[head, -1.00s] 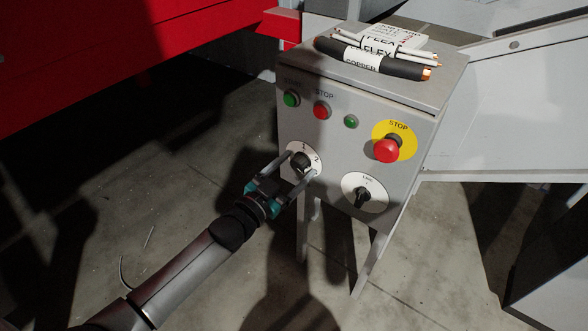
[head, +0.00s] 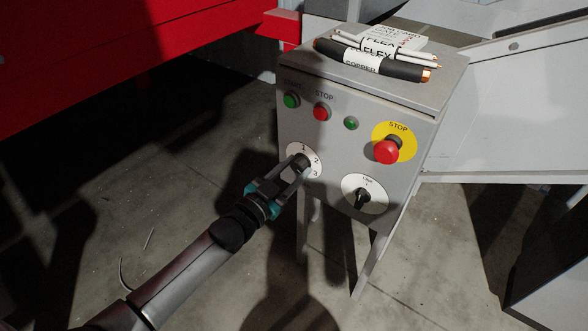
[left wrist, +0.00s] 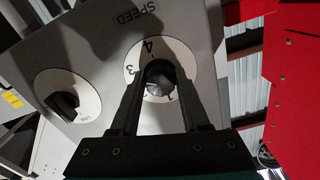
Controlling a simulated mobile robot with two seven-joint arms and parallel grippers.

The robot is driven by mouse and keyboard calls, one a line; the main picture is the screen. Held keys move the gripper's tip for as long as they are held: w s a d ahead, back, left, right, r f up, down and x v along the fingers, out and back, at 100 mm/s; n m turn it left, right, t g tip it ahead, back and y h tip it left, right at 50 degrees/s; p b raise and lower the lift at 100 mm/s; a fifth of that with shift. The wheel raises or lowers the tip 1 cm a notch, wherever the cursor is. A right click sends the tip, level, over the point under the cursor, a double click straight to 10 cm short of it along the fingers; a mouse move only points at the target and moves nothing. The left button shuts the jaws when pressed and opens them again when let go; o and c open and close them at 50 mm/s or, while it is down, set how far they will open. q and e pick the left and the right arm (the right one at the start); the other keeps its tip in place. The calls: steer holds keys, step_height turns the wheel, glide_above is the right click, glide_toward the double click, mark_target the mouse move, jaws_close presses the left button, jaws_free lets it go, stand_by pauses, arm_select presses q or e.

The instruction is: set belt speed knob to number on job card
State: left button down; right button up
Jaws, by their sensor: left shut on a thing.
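The belt speed knob (left wrist: 160,76) is a dark round knob on a white dial (left wrist: 185,60) with printed numbers; the word SPEED appears above it, upside down, in the left wrist view. The dial (head: 317,161) is on the lower left of the grey control box in the head view. My left gripper (head: 301,166) is shut on the knob, one finger on each side. The fingers hide part of the dial, and I cannot tell the knob's setting. The white job card (head: 405,38) lies on top of the box, partly covered by cables; I cannot read a number on it.
The box (head: 340,150) carries green and red buttons, a red emergency stop (head: 386,151) on yellow, and a black line switch (head: 362,197) right of the speed dial. Cable pieces (head: 400,69) lie on top. A red machine (head: 120,50) stands at the left.

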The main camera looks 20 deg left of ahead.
arm_select(q)
steer(key=n+p, duration=0.3)
steer(key=n, duration=0.2)
steer(key=n+p, duration=0.1)
steer(key=n, duration=0.2)
steer(key=shift+d+n, duration=0.1)
steer(key=shift+n, duration=0.2)
steer(key=shift+n+p, duration=0.3)
steer(key=shift+n, duration=1.2)
arm_select(e)
steer(key=s+f+g, duration=0.1)
steer(key=s+f, duration=0.3)
steer(key=f, duration=0.4)
steer(key=shift+d+f, duration=0.4)
steer(key=shift+d, duration=0.05)
arm_select(q)
steer(key=shift+s, duration=0.1)
steer(key=shift+c, duration=1.9)
jaws_free()
arm_select(e)
steer(key=shift+w, duration=0.1)
